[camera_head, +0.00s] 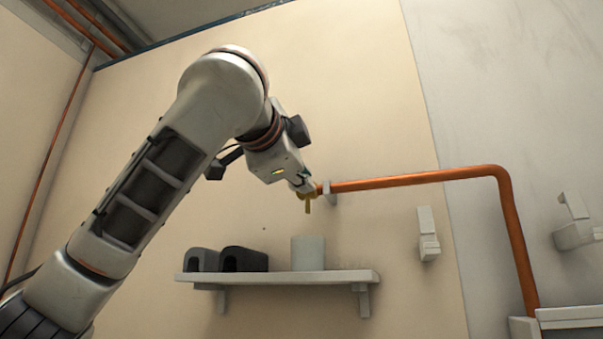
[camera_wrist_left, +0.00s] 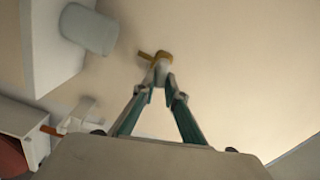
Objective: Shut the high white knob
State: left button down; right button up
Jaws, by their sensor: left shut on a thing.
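A brass tap (camera_head: 308,200) sits at the left end of a copper pipe high on the wall. In the left wrist view the brass (camera_wrist_left: 147,56) shows just beyond my fingertips. My left gripper (camera_head: 300,183) reaches it from the upper left. In the left wrist view its two teal fingers close together around the small white knob (camera_wrist_left: 162,70) on the tap. The fingers and their tips hide most of the knob in the head view. My right gripper is in neither view.
The copper pipe (camera_head: 420,178) runs right and bends down. Below the tap, a wall shelf (camera_head: 335,277) bears a white cylinder (camera_head: 308,253) and two dark holders (camera_head: 245,260). A white wall fitting (camera_head: 428,235) is right of the shelf. The wall above the pipe is clear.

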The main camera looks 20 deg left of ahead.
pick_arm(q)
jog(key=shift+f+m, duration=0.1)
jog(key=shift+m, duration=1.5)
jog(key=c, duration=2.1)
grip_release()
jog(key=shift+w, duration=0.1)
jog(key=shift+s, duration=0.2)
jog(key=s, duration=1.1)
jog(key=shift+s+a, duration=0.25)
jog(key=shift+s, duration=0.1)
